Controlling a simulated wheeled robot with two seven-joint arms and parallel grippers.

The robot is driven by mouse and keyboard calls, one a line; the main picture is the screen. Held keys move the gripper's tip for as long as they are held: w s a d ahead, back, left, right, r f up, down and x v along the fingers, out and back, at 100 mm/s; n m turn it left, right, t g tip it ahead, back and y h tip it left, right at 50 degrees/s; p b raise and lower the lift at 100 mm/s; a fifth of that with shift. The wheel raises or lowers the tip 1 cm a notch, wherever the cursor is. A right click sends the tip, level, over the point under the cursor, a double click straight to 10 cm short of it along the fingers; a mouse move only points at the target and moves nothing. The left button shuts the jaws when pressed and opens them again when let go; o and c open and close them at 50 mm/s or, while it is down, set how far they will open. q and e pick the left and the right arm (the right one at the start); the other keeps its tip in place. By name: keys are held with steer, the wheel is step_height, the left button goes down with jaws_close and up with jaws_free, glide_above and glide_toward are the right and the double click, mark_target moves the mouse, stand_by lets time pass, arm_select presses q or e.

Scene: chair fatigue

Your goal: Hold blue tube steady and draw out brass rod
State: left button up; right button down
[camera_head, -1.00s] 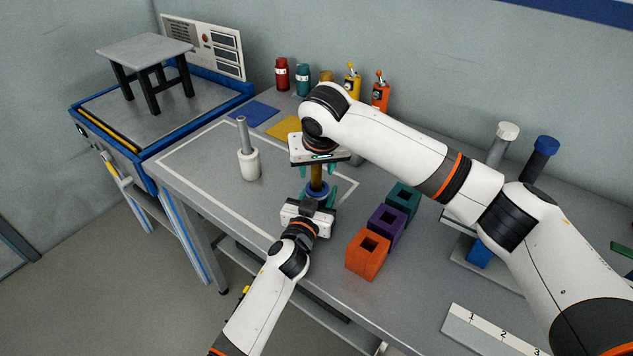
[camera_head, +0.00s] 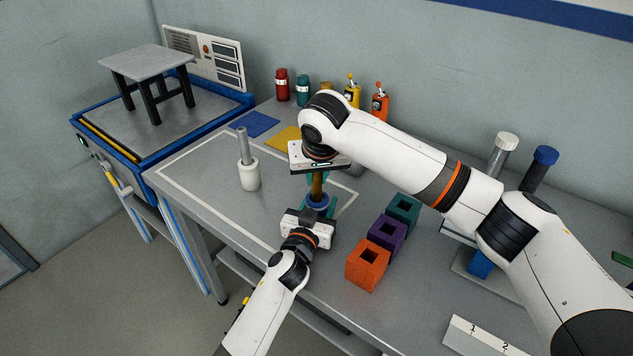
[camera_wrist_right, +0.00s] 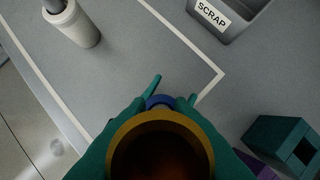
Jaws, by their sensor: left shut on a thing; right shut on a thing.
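The brass rod (camera_head: 316,184) stands upright in the short blue tube (camera_head: 317,199) on the bench. My left gripper (camera_head: 318,208) comes in low from the front, its teal fingers shut on the blue tube. My right gripper (camera_head: 317,174) points down from above and is shut on the upper part of the rod. In the right wrist view the brass rod (camera_wrist_right: 160,120) fills the lower middle between my teal fingers, and a bit of the blue tube (camera_wrist_right: 160,100) shows beyond it. The rod's lower end is hidden inside the tube.
A white holder (camera_head: 249,176) with a grey rod stands to the left. Orange (camera_head: 367,267), purple (camera_head: 387,232) and teal (camera_head: 404,210) blocks stand close on the right. A bin marked SCRAP (camera_wrist_right: 228,18) shows in the right wrist view. Bare bench lies left of the tube.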

step_height(320, 180, up, 9)
arm_select(q)
steer(key=o, duration=1.1)
